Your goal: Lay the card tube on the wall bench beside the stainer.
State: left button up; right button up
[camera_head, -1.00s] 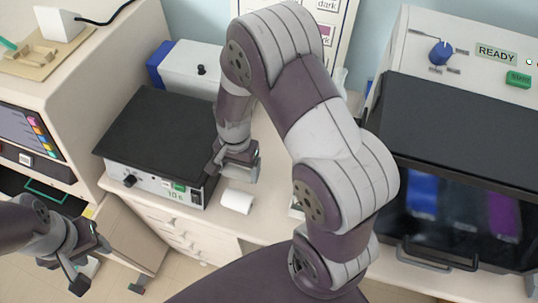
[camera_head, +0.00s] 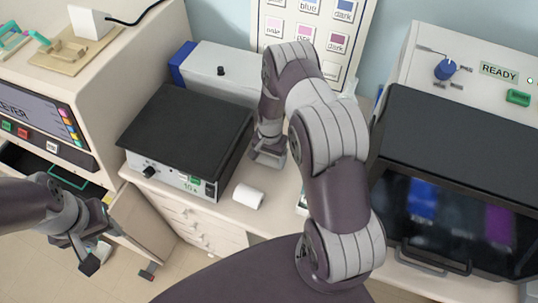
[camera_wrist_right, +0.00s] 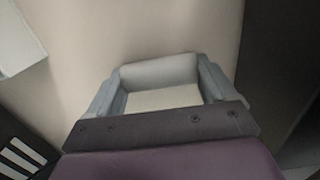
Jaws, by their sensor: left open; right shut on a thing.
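My right gripper (camera_head: 268,158) is over the wall bench, left of the stainer (camera_head: 460,215). In the right wrist view, its fingers (camera_wrist_right: 160,82) are shut on a pale, rounded piece (camera_wrist_right: 158,72) that looks like the card tube. In the head view my gripper hides this piece. A white roll (camera_head: 248,196) lies on the bench (camera_head: 232,217) just below and left of the right gripper, apart from it. My left gripper (camera_head: 88,245) is open and empty at the lower left, in front of the left machine.
A black-topped box (camera_head: 185,130) stands on the bench left of my right gripper. A white and blue case (camera_head: 222,72) and a colour chart (camera_head: 312,35) are behind. The left machine (camera_head: 45,125) has an open dark bay. Bare bench shows around the white roll.

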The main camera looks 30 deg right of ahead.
jog(key=shift+f, duration=0.15)
jog(key=o, duration=0.9)
jog(key=shift+w, duration=0.15)
jog(key=r+b, duration=0.1)
jog(key=r, duration=0.2)
jog(key=r+b, duration=0.1)
jog(key=r, duration=0.2)
jog(key=r+b, duration=0.1)
jog(key=r, duration=0.2)
jog(key=shift+w+d+r, duration=0.2)
jog(key=shift+d, duration=0.1)
notch_tip(320, 180, up, 4)
jog(key=n, duration=0.1)
send_over(268, 158)
jog(key=s+a+r+n, duration=0.2)
jog(key=s+r+n, duration=0.1)
jog(key=s, duration=0.1)
jog(key=s+a+r+n+t, duration=0.1)
jog(key=s+a+r+n, duration=0.1)
jog(key=s, duration=0.3)
jog(key=s+a+r+n+t, duration=0.1)
jog(key=s+a+r+n, duration=0.2)
jog(key=s+n, duration=0.1)
jog(key=shift+s+a+r+h+b, duration=0.15)
jog(key=shift+s+r+h+b, duration=0.15)
jog(key=shift+s+r+b, duration=0.1)
